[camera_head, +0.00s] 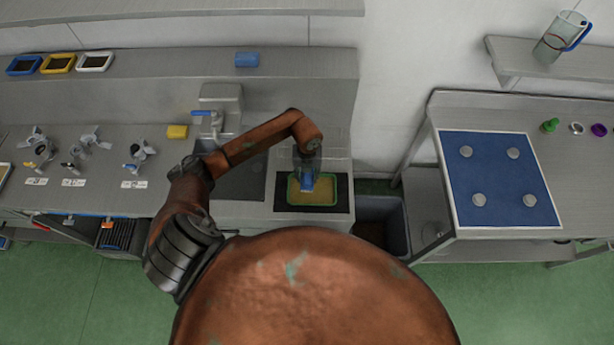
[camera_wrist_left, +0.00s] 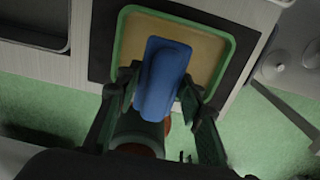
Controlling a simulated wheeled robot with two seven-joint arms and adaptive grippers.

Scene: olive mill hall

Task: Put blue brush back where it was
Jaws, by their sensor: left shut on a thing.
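The blue brush (camera_head: 307,183) is in my left gripper (camera_head: 306,172), over a green-rimmed tray (camera_head: 328,204) with a tan inside. In the left wrist view the blue brush (camera_wrist_left: 161,76) lies between the two dark fingers of my left gripper (camera_wrist_left: 160,92), which is shut on it. The green-rimmed tray (camera_wrist_left: 230,45) shows behind the brush there. I cannot tell whether the brush touches the tray. My right gripper is not in view.
The tray sits on a black mat (camera_head: 282,196) right of the sink (camera_head: 240,178). A grey bin (camera_head: 398,210) stands right of the counter. A yellow sponge (camera_head: 177,132) and a blue block (camera_head: 247,59) lie further back. A blue board (camera_head: 497,180) is on the right table.

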